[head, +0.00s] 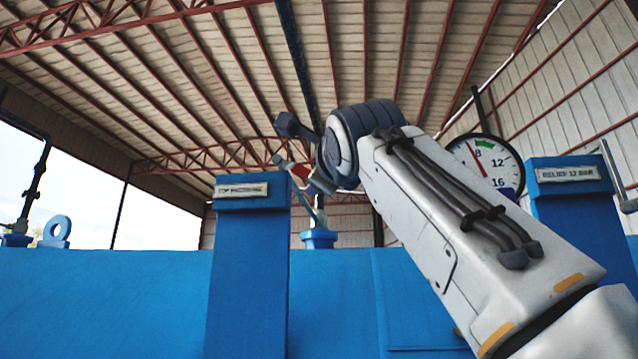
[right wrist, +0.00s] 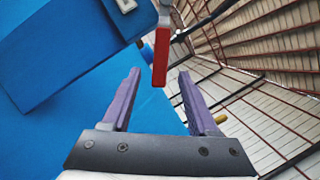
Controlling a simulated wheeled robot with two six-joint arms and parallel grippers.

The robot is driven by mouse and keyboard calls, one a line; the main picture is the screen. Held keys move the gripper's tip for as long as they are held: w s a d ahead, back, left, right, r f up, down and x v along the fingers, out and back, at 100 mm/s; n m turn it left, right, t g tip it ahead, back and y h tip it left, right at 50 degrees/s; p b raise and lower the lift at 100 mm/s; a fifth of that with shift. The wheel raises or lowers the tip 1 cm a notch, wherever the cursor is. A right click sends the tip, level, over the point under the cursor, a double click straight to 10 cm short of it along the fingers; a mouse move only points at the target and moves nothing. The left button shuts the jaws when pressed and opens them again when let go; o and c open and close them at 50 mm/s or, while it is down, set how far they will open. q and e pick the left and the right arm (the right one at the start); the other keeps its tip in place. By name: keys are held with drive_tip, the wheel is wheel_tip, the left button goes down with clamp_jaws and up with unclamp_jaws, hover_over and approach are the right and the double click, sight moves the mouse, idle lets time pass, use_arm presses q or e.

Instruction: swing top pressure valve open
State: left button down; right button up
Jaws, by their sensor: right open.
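The top pressure valve's red lever (right wrist: 161,57) hangs in the right wrist view, its lower end between the fingertips of my right gripper (right wrist: 159,72). The purple fingers are open, with a visible gap on both sides of the lever. In the head view a bit of the red lever (head: 300,171) shows beside the right gripper, whose wrist hides much of the valve. The valve's stem rises from a blue base (head: 319,239) behind the post labelled top pressure (head: 247,270). My left gripper is not in view.
A blue post with a relief label (head: 569,190) stands at the right, beside a round gauge (head: 485,165). A lifting eye (head: 56,232) and a dark pipe fitting (head: 35,190) are at the left. The blue vessel (head: 110,300) spans the bottom; space above it is open.

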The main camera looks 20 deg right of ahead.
sight(301, 173)
drive_tip(key=shift+w, duration=0.1)
drive_tip(key=c, duration=0.7)
drive_tip(key=shift+w+a+n+g+h+p, duration=0.15)
drive_tip(key=shift+n+g+h+p, duration=0.15)
drive_tip(key=shift+n+h+p, duration=0.15)
clamp_jaws()
drive_tip(key=s+a+r+n+g+h+p, duration=0.25)
drive_tip(key=s+r+n+h+p, duration=0.2)
drive_tip(key=n+h, duration=0.55)
drive_tip(key=d+f+p+x, duration=0.1)
drive_tip(key=p+x, duration=0.6)
drive_tip(key=x, duration=0.3)
drive_tip(key=shift+y, duration=0.25)
drive_tip(key=a+f, duration=0.1)
drive_tip(key=w+a+f, duration=0.1)
drive_tip(key=f, duration=0.1)
drive_tip(key=shift+a+f, duration=0.15)
drive_tip(key=shift+a, duration=0.2)
drive_tip(key=shift+f+b, duration=0.1)
drive_tip(key=shift+b, duration=0.25)
